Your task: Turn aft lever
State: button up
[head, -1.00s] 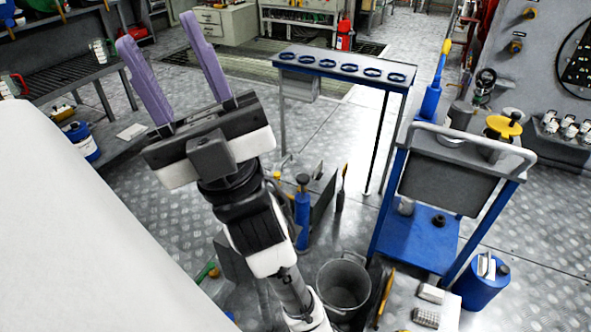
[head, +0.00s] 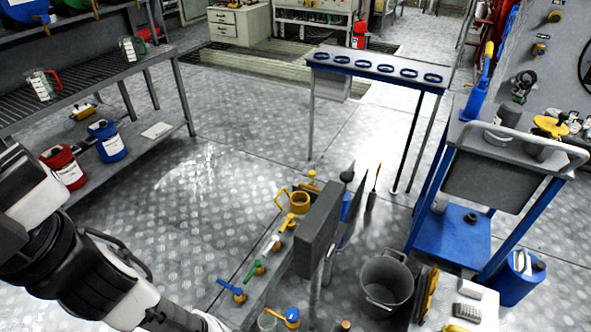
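Several small levers on yellow valve bodies stand in a row on a low grey rail in the lower middle of the head view. They include a yellow lever (head: 288,222), a white lever (head: 272,241), a green lever (head: 254,269) and a blue lever (head: 231,290). I cannot tell which is the aft one. A grey plate (head: 318,230) stands just right of the row.
A bench (head: 90,82) with jugs and oil cans is at the left. A grey bucket (head: 387,285) and a blue trolley (head: 450,235) stand right of the levers. A narrow stand (head: 375,68) is behind. The floor between bench and levers is clear.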

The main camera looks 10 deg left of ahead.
aim_at(290, 217)
jog(key=j+u, duration=0.15)
jog(key=u, duration=0.25)
jog(key=j+u, duration=0.1)
jog(key=u, duration=0.35)
jog(key=j+u, duration=0.15)
jog(key=u, duration=0.25)
jog(key=i+j+u, duration=0.2)
jog(key=u, duration=0.15)
jog(key=i+j+u, duration=0.1)
jog(key=u, duration=0.25)
jog(key=i+u, duration=0.35)
jog(key=i+z, duration=0.1)
jog(key=i, duration=0.5)
jog(key=i+j+z, duration=0.15)
jog(key=i, duration=0.4)
jog(key=i+z, duration=0.35)
jog(key=i, duration=0.2)
jog(key=i+j+z, duration=0.2)
jog(key=i+z, duration=1.15)
jog(key=i+l+z, duration=0.1)
jog(key=i+z, duration=0.75)
jog(key=i, duration=1.35)
jog(key=i+z, duration=0.15)
jog(key=i, duration=1)
jog(key=j, duration=0.05)
